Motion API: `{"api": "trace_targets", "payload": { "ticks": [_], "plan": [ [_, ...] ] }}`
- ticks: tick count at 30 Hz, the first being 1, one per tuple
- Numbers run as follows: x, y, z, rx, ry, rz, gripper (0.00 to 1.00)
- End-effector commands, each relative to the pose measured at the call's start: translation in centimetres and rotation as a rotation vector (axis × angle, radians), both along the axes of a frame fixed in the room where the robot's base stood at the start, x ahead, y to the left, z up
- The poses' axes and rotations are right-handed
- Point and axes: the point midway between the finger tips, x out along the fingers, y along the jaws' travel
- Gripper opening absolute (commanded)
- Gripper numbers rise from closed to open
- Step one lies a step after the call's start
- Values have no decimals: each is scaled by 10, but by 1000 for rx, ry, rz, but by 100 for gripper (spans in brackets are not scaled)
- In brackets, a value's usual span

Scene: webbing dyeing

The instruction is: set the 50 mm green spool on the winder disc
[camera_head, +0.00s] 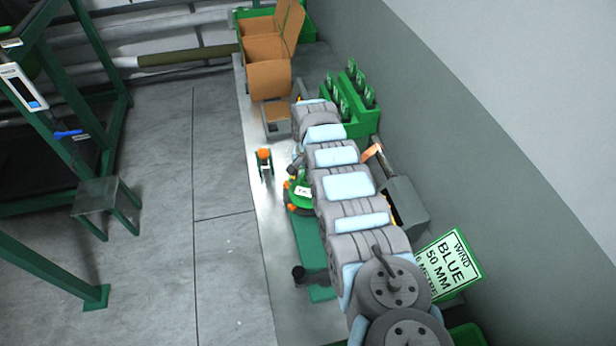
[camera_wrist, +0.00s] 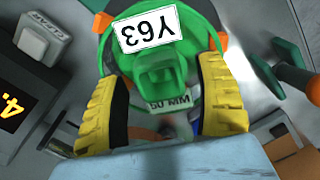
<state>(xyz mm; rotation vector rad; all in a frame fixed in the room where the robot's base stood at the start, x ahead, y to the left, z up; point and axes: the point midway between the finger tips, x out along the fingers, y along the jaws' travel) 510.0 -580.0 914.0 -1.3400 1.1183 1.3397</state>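The green spool (camera_wrist: 165,72) fills the upper middle of the wrist view, with a white Y63 label on its face and a smaller "50 MM" label below. In the head view a round green piece with a white label (camera_head: 299,193) shows beside my arm, with orange parts at its rim. My gripper (camera_wrist: 160,75) has its yellow-and-black fingers spread on either side of the spool's narrower green block, with visible gaps. Any contact at the fingertips is unclear. In the head view the fingers are hidden by my arm. The winder disc is not clearly distinguishable under the spool.
A green rack (camera_head: 360,110) and cardboard bins (camera_head: 268,80) stand toward the bench's far end. An orange-topped item (camera_head: 264,155) stands near the left edge. A sign (camera_head: 449,263) reads WIND BLUE 50 MM.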

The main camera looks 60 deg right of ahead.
Motion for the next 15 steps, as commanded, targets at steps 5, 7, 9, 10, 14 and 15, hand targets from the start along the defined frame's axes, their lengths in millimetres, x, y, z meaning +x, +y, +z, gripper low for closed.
{"api": "trace_targets", "payload": {
  "ticks": [5,7,9,10,14,15],
  "plan": [
    [0,0,0,0,0,0,71],
    [0,0,1,0,0,0,71],
    [0,0,3,0,0,0,71],
    [0,0,4,1,0,0,71],
    [-1,0,13,2,1,1,71],
    [-1,-1,17,0,0,-1,71]
  ]
}}
